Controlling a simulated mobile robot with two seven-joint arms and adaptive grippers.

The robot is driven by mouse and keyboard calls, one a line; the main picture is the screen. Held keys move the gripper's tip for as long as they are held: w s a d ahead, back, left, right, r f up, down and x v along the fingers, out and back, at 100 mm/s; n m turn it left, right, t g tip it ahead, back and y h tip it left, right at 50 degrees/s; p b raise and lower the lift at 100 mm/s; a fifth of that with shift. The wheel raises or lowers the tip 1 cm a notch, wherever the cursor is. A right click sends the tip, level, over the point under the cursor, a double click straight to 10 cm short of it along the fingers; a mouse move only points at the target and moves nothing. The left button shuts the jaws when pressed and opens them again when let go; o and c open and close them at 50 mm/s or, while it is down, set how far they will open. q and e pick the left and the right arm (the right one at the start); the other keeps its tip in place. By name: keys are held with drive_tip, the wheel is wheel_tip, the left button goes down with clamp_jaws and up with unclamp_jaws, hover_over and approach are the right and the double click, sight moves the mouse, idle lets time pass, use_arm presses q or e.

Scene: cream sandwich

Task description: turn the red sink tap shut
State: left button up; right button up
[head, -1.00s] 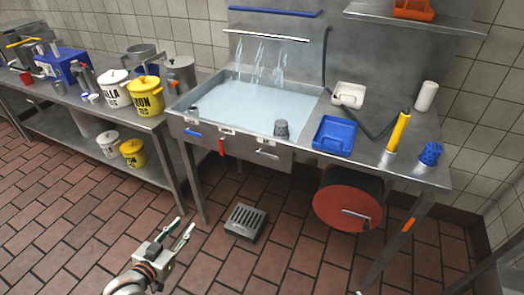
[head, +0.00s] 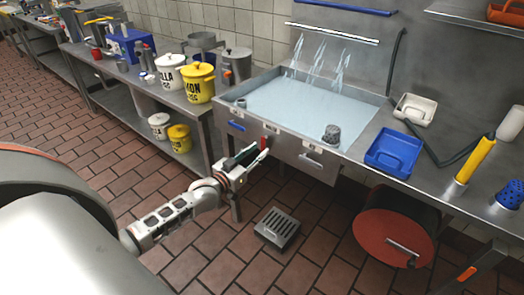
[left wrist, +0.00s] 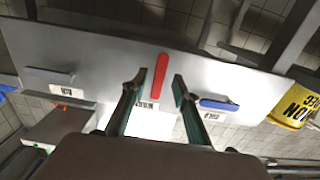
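The red tap handle (head: 264,143) is on the front panel of the steel sink (head: 290,72). In the left wrist view the red handle (left wrist: 160,76) stands upright in the picture, between my two fingertips, with a gap on each side. My left gripper (head: 252,150) is open at the sink front, its fingers pointing at the panel; its fingers also show in the left wrist view (left wrist: 158,88). Water streams (head: 322,62) fall from a bar above the basin, which holds water (head: 300,103). My right gripper is not in view.
A blue handle (head: 237,126) and a pale handle (head: 311,160) flank the red one. A grey cup (head: 331,134) stands on the sink's front rim, and a blue tray (head: 393,152) lies to the right. A floor grate (head: 277,227) and red drum (head: 394,239) are below.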

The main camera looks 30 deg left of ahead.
use_arm(q)
drive_tip(key=shift+w+d, duration=0.1)
drive_tip(key=shift+w, duration=0.85)
clamp_jaws()
